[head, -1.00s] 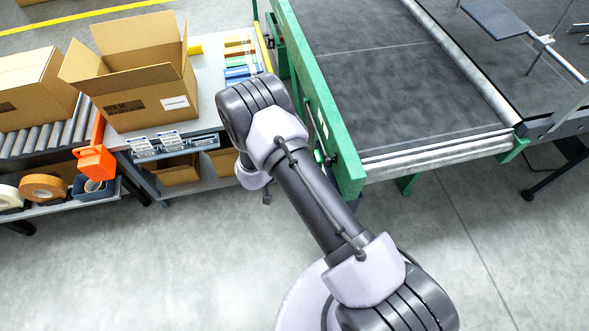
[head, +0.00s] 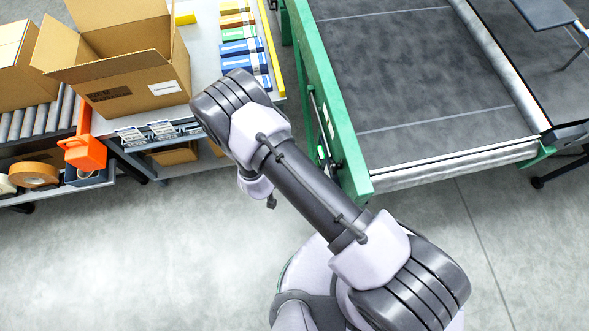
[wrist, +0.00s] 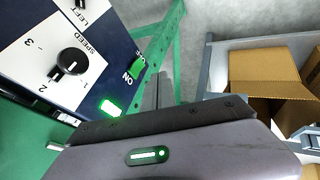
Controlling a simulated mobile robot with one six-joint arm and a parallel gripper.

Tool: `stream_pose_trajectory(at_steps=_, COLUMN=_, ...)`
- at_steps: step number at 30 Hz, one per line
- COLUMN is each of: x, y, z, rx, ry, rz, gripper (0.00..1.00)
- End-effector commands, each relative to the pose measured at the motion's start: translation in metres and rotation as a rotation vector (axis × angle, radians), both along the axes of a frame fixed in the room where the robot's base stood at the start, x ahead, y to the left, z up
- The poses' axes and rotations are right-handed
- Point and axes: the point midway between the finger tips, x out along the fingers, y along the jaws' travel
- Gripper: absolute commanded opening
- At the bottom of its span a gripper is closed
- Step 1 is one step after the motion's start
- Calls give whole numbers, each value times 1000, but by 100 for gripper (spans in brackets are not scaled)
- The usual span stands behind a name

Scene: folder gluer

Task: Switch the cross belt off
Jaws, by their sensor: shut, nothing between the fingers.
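In the wrist view a dark blue and white control panel (wrist: 38,62) fills the upper left. It has a black speed knob (wrist: 72,62), a green switch (wrist: 137,68) beside the word ON, and a brightly lit green and white lamp (wrist: 111,107). My gripper (wrist: 163,76) shows as thin grey fingers, shut and empty, just right of the switch in the picture; I cannot tell whether they touch it. A dark belt (head: 420,75) in a green frame lies at the upper right of the head view. My gripper and the panel are not clearly visible there.
The green side frame (head: 325,110) runs close beside my arm. A grey bench (head: 205,75) with an open carton (head: 125,85) and an orange holder (head: 85,150) stands left. Open cartons (wrist: 262,75) sit right in the wrist view. The floor in front is clear.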

Motion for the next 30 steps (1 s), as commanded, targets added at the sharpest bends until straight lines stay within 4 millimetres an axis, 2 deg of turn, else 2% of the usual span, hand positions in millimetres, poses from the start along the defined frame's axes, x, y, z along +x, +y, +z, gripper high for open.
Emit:
stream_pose_trajectory(at_steps=1, x=5, y=-5, z=-14, rx=-1, ry=1, rz=-2, gripper=0)
stream_pose_trajectory(at_steps=8, x=28, y=-21, z=-54, rx=0, ry=0, rz=-2, gripper=0)
stream_pose_trajectory(at_steps=12, x=35, y=-44, z=-54, rx=-1, ry=1, rz=-3, gripper=0)
stream_pose_trajectory(at_steps=15, x=37, y=-53, z=-54, rx=-2, ry=0, rz=-1, gripper=0)
stream_pose_trajectory(at_steps=30, x=40, y=-63, z=-58, rx=0, ry=1, rz=0, gripper=0)
